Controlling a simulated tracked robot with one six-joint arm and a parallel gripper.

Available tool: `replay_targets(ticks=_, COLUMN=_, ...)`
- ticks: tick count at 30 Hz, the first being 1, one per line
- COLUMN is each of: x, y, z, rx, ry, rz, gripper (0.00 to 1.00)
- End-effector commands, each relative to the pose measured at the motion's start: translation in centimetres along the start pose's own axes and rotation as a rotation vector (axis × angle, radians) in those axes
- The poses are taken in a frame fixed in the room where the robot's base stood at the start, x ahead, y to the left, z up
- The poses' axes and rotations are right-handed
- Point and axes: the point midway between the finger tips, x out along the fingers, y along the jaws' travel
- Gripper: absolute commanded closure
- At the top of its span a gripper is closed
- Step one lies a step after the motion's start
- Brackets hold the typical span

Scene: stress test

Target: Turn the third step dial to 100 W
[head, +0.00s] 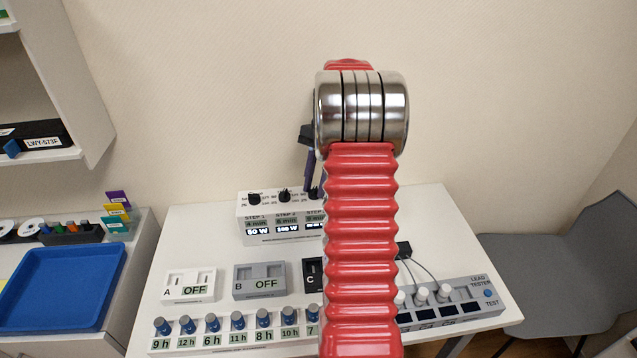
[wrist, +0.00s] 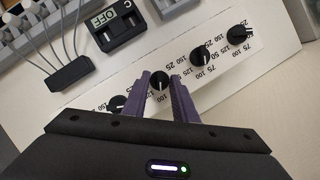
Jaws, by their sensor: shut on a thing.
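The white stepped-control box (head: 280,238) stands at the back of the table, with a row of black dials on top. The third step dial (wrist: 159,77) is between the two purple fingers of my gripper (wrist: 159,82), which are shut on it. Its printed scale is partly hidden by the fingers, and I cannot tell its exact setting. In the head view my gripper (head: 315,177) reaches down to the box beside my red arm. The displays read 50 W for step 1 and 100 W for step 2; the step 3 display is mostly hidden by my arm.
Neighbouring dials stand close by: the second (wrist: 203,54), the first (wrist: 239,33) and a fourth (wrist: 117,103). In front are switch boxes A (head: 188,286) and B (head: 260,279), a row of blue-topped knobs, and a lead tester (head: 447,304). A grey chair (head: 560,260) is at right.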

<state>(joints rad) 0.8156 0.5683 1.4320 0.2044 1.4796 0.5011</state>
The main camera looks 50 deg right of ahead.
Motion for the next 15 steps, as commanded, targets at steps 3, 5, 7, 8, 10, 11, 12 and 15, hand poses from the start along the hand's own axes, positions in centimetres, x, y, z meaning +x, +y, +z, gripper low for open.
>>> replay_targets(ticks=3, x=0.12, y=-0.29, z=0.31, rx=-0.089, ry=-0.007, rz=0.036, gripper=0.97)
replay_targets(ticks=5, x=0.14, y=-0.28, z=0.32, rx=-0.126, ry=-0.008, rz=0.052, gripper=0.97)
replay_targets(ticks=7, x=0.16, y=-0.25, z=0.31, rx=-0.163, ry=-0.009, rz=0.069, gripper=0.97)
replay_targets(ticks=8, x=0.16, y=-0.26, z=0.32, rx=-0.178, ry=-0.009, rz=0.074, gripper=0.97)
replay_targets(ticks=10, x=0.17, y=-0.28, z=0.32, rx=-0.206, ry=-0.009, rz=0.085, gripper=0.97)
replay_targets(ticks=11, x=0.18, y=-0.28, z=0.31, rx=-0.216, ry=-0.009, rz=0.09, gripper=0.97)
replay_targets(ticks=12, x=0.19, y=-0.28, z=0.31, rx=-0.227, ry=-0.009, rz=0.095, gripper=0.97)
replay_targets(ticks=15, x=0.2, y=-0.26, z=0.31, rx=-0.248, ry=-0.009, rz=0.104, gripper=0.97)
